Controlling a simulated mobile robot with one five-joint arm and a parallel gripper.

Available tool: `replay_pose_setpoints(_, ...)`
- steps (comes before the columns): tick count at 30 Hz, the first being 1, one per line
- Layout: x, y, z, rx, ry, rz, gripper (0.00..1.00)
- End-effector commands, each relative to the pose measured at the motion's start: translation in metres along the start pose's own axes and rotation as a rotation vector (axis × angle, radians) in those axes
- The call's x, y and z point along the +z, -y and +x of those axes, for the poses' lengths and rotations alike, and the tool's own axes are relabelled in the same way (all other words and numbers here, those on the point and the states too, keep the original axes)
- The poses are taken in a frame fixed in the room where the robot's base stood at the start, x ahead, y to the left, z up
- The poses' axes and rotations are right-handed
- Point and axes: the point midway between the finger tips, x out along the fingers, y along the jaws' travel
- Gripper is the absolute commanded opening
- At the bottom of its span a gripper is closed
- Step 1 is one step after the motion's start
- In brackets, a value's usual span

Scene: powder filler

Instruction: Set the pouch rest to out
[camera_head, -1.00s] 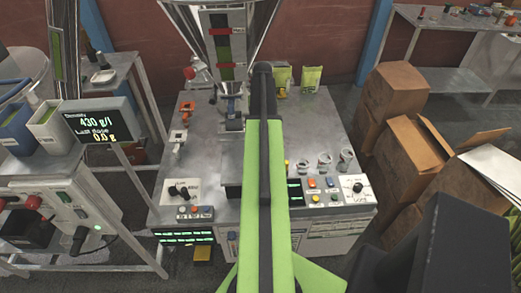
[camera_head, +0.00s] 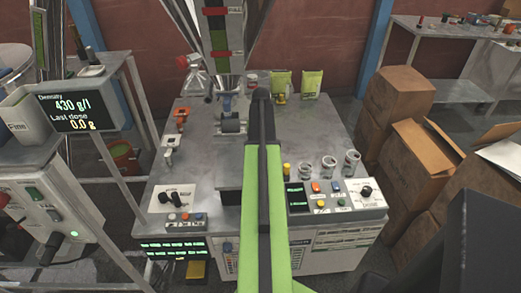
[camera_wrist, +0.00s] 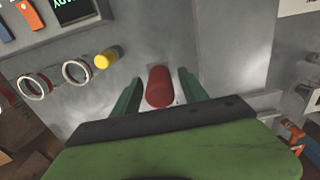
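A red rounded handle (camera_wrist: 159,86) stands on a small light base on the grey machine top in the wrist view. My gripper (camera_wrist: 160,88) is open, with one green finger on each side of the handle and a visible gap on both sides. No contact shows. Beside the handle is a grey raised plate (camera_wrist: 235,40), also seen in the head view (camera_head: 229,175). I cannot tell which part is the pouch rest or its setting. In the head view my green arm hides the red handle and my gripper.
A yellow-topped part (camera_wrist: 104,61) and several ring-topped jars (camera_head: 329,166) stand beside the handle. A control panel (camera_head: 335,196) lies at the front right. The filler funnel (camera_head: 227,100) rises behind. Cardboard boxes (camera_head: 415,165) stand right of the machine. A density display (camera_head: 80,107) is at left.

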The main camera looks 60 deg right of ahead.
Motion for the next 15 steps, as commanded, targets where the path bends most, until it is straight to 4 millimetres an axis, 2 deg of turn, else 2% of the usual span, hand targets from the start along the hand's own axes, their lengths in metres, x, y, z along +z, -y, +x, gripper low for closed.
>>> replay_pose_setpoints(1, 0.0, 0.0002, -0.0003, 0.0, 0.0, 0.0, 0.45)
replay_pose_setpoints(11, 0.0, 0.0005, -0.0002, 0.0, 0.0, -0.001, 0.02)
replay_pose_setpoints(15, 0.0, 0.0006, -0.0001, 0.0, 0.0, -0.001, 0.0)
